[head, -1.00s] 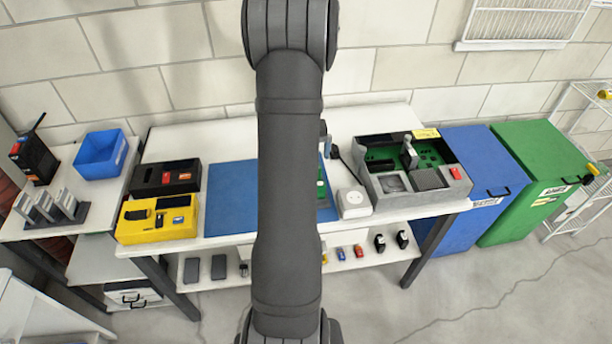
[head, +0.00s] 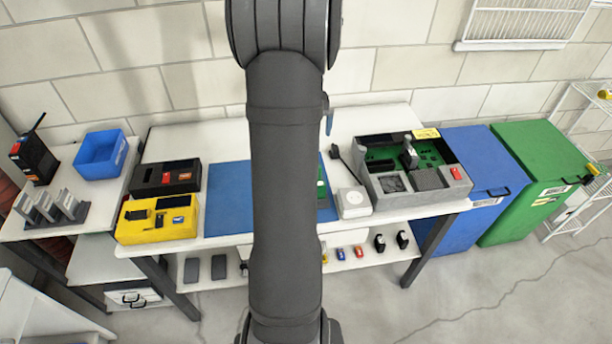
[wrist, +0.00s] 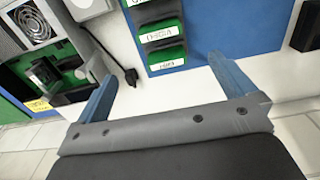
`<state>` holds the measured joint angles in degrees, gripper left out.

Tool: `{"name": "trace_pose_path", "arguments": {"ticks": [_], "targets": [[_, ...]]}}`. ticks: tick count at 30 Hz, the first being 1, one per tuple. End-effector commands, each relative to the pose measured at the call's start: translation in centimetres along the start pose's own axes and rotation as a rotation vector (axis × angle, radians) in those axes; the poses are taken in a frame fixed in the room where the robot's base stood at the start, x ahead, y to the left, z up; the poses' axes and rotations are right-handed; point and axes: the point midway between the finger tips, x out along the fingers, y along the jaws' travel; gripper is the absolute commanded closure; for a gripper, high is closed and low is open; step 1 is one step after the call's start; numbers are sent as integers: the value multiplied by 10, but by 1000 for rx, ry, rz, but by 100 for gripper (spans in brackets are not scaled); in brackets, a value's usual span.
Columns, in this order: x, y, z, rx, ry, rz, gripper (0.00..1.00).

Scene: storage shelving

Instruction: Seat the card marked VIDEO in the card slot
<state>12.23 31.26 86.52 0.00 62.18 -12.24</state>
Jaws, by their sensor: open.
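My gripper (wrist: 162,68) is open and empty; its two blue fingers show in the wrist view. Beyond the fingertips lie several green cards with white labels on the blue mat (wrist: 208,25). The labels are upside down and blurred, so I cannot tell which reads VIDEO; a middle card (wrist: 161,33) and a nearer card (wrist: 167,58) show. In the head view my arm hides most of the gripper and cards. The open grey case (head: 462,188) with a green board stands at the right of the bench; its card slot cannot be made out.
A white box (head: 354,203) and a black plug (wrist: 131,77) with its cable lie between mat and case. Yellow (head: 130,230) and black (head: 140,180) cases stand left of the mat. A blue bin (head: 100,155) is farther left. Blue and green chests stand right.

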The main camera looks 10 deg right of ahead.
Motion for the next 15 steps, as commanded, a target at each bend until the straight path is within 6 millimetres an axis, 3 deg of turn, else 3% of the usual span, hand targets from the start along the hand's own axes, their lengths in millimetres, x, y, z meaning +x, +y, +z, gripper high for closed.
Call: {"name": "trace_pose_path", "arguments": {"ticks": [4,12,15], "targets": [[-10,0,0,0,-1,0,0],[-12,0,0,0,-1,0,0],[-12,0,0,0,-1,0,20]]}}
